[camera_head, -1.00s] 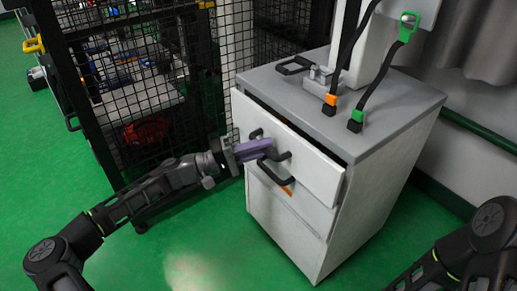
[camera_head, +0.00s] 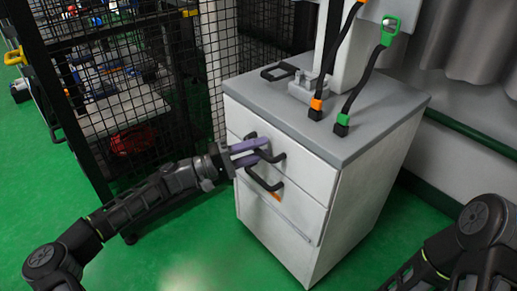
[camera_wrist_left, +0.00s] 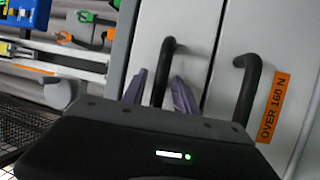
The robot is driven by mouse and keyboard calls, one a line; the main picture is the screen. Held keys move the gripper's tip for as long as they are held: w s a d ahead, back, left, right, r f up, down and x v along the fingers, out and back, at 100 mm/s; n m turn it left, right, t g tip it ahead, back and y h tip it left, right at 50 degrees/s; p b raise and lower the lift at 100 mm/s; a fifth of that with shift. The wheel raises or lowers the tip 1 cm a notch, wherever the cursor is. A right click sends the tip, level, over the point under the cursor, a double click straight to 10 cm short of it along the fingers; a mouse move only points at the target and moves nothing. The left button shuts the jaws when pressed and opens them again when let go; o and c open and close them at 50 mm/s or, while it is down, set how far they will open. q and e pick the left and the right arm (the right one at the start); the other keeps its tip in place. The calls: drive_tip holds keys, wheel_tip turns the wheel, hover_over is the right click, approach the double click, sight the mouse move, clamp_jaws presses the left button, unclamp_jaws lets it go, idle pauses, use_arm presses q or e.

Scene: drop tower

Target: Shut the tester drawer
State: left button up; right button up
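The tester drawer (camera_head: 308,172) is the top light-grey drawer of the cabinet under the tester. Its front looks flush with the cabinet, with no gap showing under the grey top. Its black handle (camera_head: 272,156) also shows in the left wrist view (camera_wrist_left: 164,65). My left gripper (camera_head: 259,147) is at this handle. Its purple fingers (camera_wrist_left: 158,92) stand apart, with the handle between them in the picture; I cannot tell whether they touch it. My right arm shows at the lower right, but its gripper is out of view.
A lower drawer (camera_head: 295,217) has its own black handle (camera_wrist_left: 246,88) and an orange label reading "OVER 160 N" (camera_wrist_left: 273,108). A black mesh cage (camera_head: 110,95) stands to the left. Cables hang above the cabinet top (camera_head: 375,120). Green floor is open in front.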

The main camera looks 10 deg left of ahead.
idle(0.3)
use_arm(q)
drive_tip(key=p+v, duration=0.1)
drive_tip(key=v, duration=0.6)
drive_tip(key=shift+s+a+p, duration=0.2)
drive_tip(key=shift+a+p, duration=0.15)
drive_tip(key=shift+p, duration=0.05)
